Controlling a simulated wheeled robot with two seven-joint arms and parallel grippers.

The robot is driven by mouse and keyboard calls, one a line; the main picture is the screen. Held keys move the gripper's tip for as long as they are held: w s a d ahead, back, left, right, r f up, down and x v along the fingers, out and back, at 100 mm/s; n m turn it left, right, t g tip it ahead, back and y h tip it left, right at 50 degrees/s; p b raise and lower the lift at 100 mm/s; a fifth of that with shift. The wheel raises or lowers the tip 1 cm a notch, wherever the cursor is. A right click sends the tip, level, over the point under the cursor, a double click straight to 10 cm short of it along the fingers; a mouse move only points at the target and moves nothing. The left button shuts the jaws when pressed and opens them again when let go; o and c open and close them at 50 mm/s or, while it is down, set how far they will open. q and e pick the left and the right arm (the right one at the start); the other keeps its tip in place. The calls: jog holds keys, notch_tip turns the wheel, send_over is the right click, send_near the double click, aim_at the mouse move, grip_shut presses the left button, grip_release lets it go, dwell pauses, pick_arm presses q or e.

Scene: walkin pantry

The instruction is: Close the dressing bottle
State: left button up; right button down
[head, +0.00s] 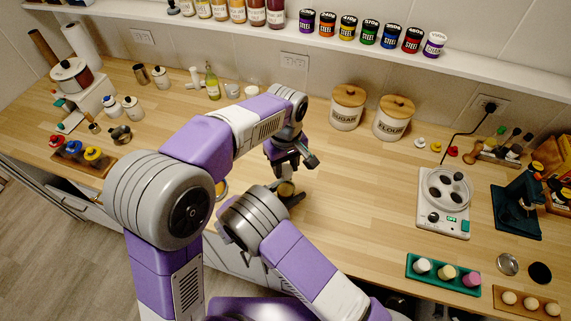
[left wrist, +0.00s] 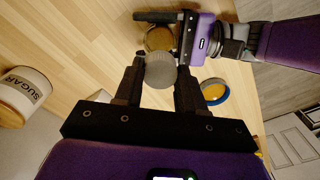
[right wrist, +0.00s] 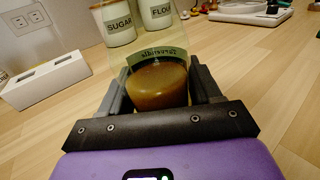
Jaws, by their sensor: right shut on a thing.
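The dressing bottle (right wrist: 157,80) is clear glass with a green label and brown dressing in its lower part. My right gripper (right wrist: 160,90) is shut on it and holds it from the side. In the left wrist view the bottle (left wrist: 158,38) shows from above, with my right gripper around it. A grey ribbed cap (left wrist: 160,72) lies between the fingertips of my left gripper (left wrist: 161,78), above the bottle. Whether the fingers clamp the cap and whether it touches the bottle's mouth cannot be told. In the head view my left gripper (head: 291,158) points down over the bottle (head: 286,188).
A blue-rimmed yellow dish (left wrist: 214,91) is near the counter's front edge. Sugar (head: 348,107) and flour (head: 393,118) canisters stand at the back. A white hotplate-like device (head: 443,203) is to the right. The counter between is clear.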

pick_arm(q)
jog(key=c, duration=0.3)
jog(key=m, duration=0.5)
jog(key=shift+c, duration=0.2)
jog(key=m, duration=0.9)
jog(key=shift+m, duration=0.3)
jog(key=o, duration=1.2)
jog(key=shift+o, duration=0.2)
notch_tip(320, 180, up, 12)
